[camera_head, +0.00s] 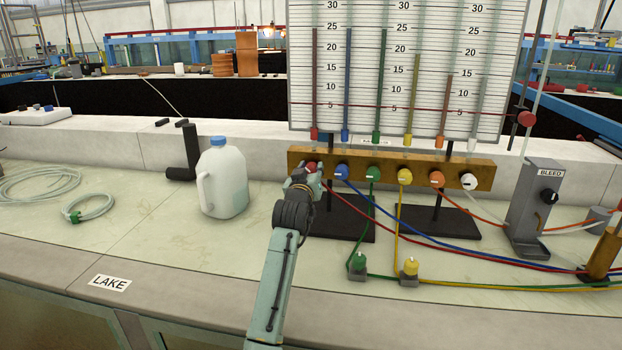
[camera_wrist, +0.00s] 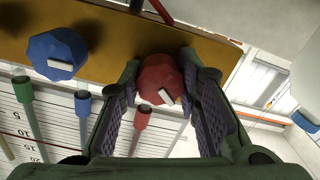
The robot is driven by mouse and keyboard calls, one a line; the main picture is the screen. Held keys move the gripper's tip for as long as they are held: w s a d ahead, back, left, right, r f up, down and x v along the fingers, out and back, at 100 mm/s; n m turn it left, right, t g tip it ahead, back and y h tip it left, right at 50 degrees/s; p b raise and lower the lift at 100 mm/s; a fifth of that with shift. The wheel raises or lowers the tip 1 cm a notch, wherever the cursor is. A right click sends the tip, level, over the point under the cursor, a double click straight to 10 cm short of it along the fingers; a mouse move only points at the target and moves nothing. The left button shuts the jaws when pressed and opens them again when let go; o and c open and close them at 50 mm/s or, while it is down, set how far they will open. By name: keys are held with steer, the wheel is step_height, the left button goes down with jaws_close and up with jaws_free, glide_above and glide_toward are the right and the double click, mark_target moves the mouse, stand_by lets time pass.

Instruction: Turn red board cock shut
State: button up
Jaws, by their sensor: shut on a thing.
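The red board cock (camera_head: 312,166) is the leftmost knob on the wooden rail (camera_head: 474,167) under the gauge board. In the head view my gripper (camera_head: 308,180) covers most of it. In the wrist view the red cock (camera_wrist: 158,76) sits between my two fingers, and my gripper (camera_wrist: 162,64) is shut on it, with a finger on each side. Its white mark lies slanted in the wrist view. The blue cock (camera_wrist: 57,54) beside it has a white mark lying closer to level, and my fingers are apart from it.
Blue (camera_head: 342,172), green (camera_head: 373,173), yellow, orange and white cocks follow to the right. A white jug (camera_head: 222,182) with a blue cap stands left of my gripper. Coloured hoses run across the bench to the right. A BLEED stand (camera_head: 530,205) is further right.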

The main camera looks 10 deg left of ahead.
steer(key=m+b, duration=0.3)
steer(key=m, duration=0.2)
steer(key=shift+f+m, duration=0.15)
steer(key=shift+m, duration=0.15)
steer(key=shift+m+b, duration=0.95)
steer(key=shift+m, duration=1.15)
steer(key=o, duration=1.1)
steer(key=shift+o, duration=0.2)
steer(key=s, duration=1.2)
steer(key=shift+d, duration=0.45)
